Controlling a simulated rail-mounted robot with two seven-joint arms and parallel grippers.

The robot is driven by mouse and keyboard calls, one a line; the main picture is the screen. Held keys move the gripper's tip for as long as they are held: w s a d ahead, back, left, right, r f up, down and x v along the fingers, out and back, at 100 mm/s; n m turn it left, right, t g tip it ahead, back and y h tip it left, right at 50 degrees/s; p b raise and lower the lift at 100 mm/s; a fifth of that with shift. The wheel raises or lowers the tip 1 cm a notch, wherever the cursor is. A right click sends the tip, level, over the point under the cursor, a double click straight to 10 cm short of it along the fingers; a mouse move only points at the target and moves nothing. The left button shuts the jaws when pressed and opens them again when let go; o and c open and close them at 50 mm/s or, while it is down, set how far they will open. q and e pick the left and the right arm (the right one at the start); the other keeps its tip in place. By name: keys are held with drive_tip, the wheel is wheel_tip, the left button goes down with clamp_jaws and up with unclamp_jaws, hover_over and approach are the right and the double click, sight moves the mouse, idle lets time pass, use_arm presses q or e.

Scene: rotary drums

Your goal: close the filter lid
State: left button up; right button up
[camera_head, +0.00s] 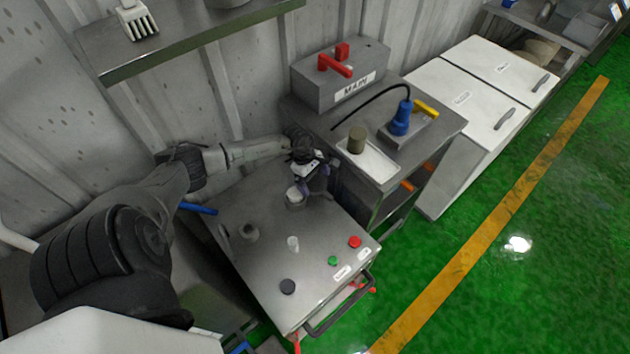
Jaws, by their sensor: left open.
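A grey metal cabinet (262,268) stands in the middle of the view. A small round fitting with a pale top (294,197) rises from the back of its top, and I take it to be the filter with its lid. Whether the lid is open cannot be made out. My left arm reaches in from the left along the wall. My left gripper (313,186) is open, just above and to the right of the fitting. I cannot tell whether its fingers touch it. My right gripper is out of view.
The cabinet top also holds a grey knob (249,232), a white peg (293,243), a dark knob (287,286), a green button (333,261) and a red button (355,242). A side bench (446,124) carries the MAIN box (328,95). A shelf (180,45) hangs above.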

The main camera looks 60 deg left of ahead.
use_arm(q)
drive_tip(key=shift+d+f, duration=0.1)
drive_tip(key=shift+f, duration=0.2)
